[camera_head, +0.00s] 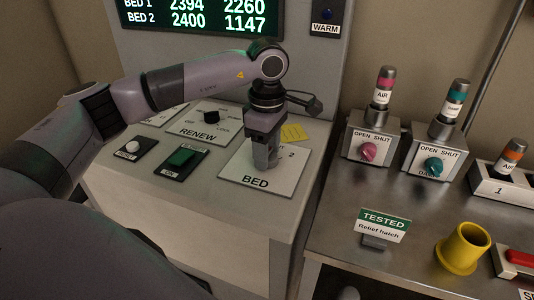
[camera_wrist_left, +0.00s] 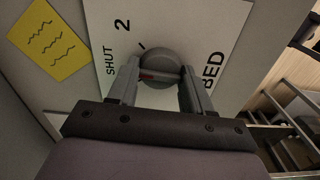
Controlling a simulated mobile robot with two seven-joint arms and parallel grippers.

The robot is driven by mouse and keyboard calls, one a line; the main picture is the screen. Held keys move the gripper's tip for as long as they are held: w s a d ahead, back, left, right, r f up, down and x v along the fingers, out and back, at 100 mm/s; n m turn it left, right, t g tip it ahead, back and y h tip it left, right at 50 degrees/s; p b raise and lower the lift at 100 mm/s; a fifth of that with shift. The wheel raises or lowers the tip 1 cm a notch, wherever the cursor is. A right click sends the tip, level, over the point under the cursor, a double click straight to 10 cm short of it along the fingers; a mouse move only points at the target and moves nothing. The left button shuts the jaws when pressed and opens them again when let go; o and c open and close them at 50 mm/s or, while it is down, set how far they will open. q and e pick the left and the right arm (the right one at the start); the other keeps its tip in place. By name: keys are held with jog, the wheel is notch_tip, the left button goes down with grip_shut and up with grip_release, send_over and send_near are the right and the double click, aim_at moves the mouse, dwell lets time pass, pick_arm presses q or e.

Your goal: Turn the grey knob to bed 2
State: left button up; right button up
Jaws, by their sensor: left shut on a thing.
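The grey knob (camera_wrist_left: 160,68) sits on the white BED plate (camera_wrist_left: 222,22), with the marks "2" and "SHUT" showing beside it in the left wrist view. A small red mark shows on the knob's near side. My left gripper (camera_wrist_left: 155,82) has its fingers on both sides of the knob and is shut on it. In the head view my left gripper (camera_head: 265,164) points down onto the BED plate (camera_head: 284,185) and hides the knob. The plate's "1" mark is hidden. My right gripper is in neither view.
A yellow note (camera_head: 292,133) lies just behind the BED plate. The RENEW plate (camera_head: 206,122) with a black knob, a green switch (camera_head: 181,158) and a white button (camera_head: 133,147) are to the left. The pink-knob box (camera_head: 370,140) and teal-knob box (camera_head: 435,152) stand right. A yellow cup (camera_head: 463,248) is front right.

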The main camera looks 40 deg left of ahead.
pick_arm(q)
jog(key=m+b, duration=0.1)
jog(key=m, duration=0.3)
jog(key=shift+m, duration=0.3)
jog(key=shift+r+m+b, duration=0.1)
jog(key=shift+m+b, duration=0.5)
jog(key=shift+m, duration=1.2)
jog(key=o, duration=1)
jog(key=shift+o, duration=0.2)
jog(key=shift+r, duration=3.55)
jog(key=shift+s, duration=0.1)
